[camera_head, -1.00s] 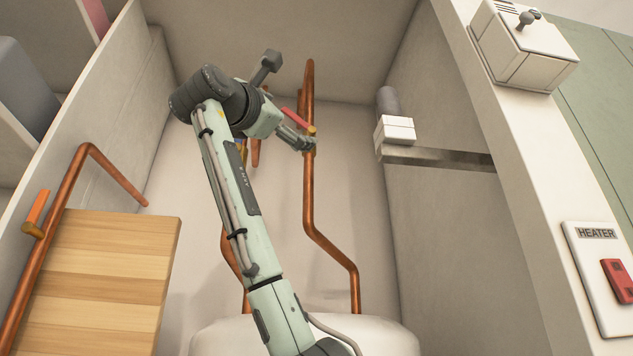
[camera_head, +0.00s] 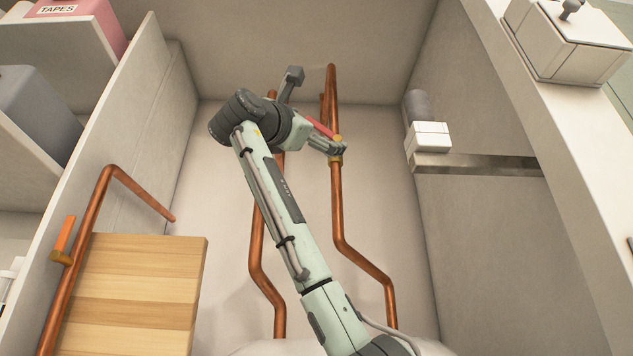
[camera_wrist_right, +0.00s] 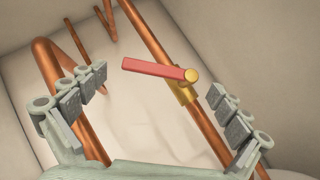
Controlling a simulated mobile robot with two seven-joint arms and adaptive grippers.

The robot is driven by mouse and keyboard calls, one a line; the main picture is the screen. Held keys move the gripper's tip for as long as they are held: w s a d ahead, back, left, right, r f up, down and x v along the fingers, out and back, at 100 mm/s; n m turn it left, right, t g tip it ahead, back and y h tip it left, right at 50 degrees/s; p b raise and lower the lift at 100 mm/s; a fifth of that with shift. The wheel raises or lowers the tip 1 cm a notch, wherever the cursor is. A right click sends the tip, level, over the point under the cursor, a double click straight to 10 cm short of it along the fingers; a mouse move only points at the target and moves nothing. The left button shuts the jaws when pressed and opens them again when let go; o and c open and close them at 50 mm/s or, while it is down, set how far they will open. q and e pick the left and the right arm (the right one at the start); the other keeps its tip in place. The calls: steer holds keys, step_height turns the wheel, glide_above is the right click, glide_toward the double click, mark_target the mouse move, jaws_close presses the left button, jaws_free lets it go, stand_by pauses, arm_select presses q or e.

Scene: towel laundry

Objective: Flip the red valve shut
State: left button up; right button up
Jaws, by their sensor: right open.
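The red valve (camera_head: 321,127) has a bar-shaped red handle and a brass body on a vertical copper pipe at the back of the alcove. In the right wrist view, the red handle (camera_wrist_right: 153,69) points left from its brass pivot, across the line of the pipe. My right gripper (camera_head: 336,147) is at the valve, partly hidden by my own wrist. In the wrist view its fingers (camera_wrist_right: 158,84) are spread, with the handle and brass body showing between them. Contact cannot be told. My left gripper is not in view.
A second copper pipe (camera_head: 257,240) runs left of the valve's pipe. An orange-handled valve (camera_head: 65,233) sits on a pipe at the left, beside a wooden board (camera_head: 135,300). A white box (camera_head: 429,137) stands on a metal ledge (camera_head: 480,164) at the right wall.

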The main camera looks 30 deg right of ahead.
stand_by(0.3)
steer(key=c, duration=1.7)
